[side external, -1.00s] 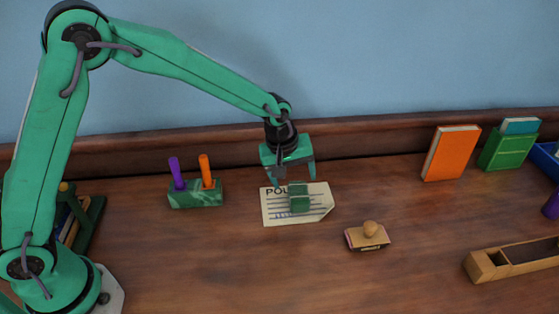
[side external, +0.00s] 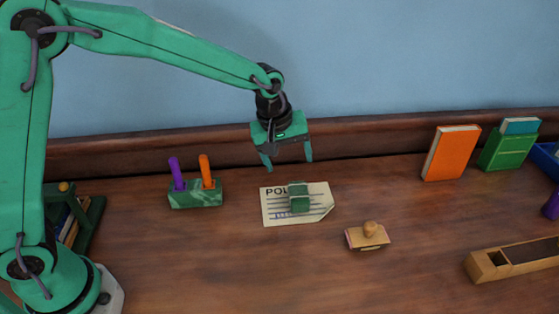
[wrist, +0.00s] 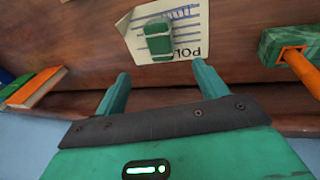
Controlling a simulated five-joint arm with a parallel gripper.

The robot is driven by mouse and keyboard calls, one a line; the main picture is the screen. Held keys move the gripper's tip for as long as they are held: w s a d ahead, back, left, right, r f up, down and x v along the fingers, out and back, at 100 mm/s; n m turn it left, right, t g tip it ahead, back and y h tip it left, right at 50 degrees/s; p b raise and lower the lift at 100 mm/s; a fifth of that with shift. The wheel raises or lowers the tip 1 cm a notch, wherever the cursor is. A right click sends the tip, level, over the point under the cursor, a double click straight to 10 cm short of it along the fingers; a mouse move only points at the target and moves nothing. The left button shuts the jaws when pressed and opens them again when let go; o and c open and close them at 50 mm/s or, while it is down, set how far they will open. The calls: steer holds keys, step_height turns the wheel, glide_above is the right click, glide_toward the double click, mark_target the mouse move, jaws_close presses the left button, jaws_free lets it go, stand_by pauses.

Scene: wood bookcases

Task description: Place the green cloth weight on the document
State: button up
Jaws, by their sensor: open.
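The green cloth weight (side external: 299,198) rests on the document (side external: 273,211), a pale sheet with printed lines and large letters lying flat on the desk. In the wrist view the weight (wrist: 158,41) also lies on the document (wrist: 196,28), covering part of its text. My gripper (side external: 287,162) is open and empty, above and behind the document, apart from the weight. Its two fingers (wrist: 160,88) show spread in the wrist view with nothing between them.
A green marbled holder (side external: 195,195) with a purple and an orange pen stands left of the document. A wooden stamp (side external: 369,236) lies to its right.

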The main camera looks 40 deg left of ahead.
steer(key=s+a+r+m+t, duration=0.1)
steer(key=s+a+r+m, duration=0.3)
steer(key=s+a+r, duration=0.6)
steer(key=s+a+m+t, duration=0.1)
steer(key=s+a+m, duration=0.1)
steer(key=s, duration=0.6)
steer(key=s+a+m+y, duration=0.1)
steer(key=s+a+m, duration=0.1)
steer(key=s, duration=0.5)
steer(key=shift+s+a+r+m+t, duration=0.3)
steer(key=shift+s+a+m+t, duration=0.1)
steer(key=shift+a, duration=0.3)
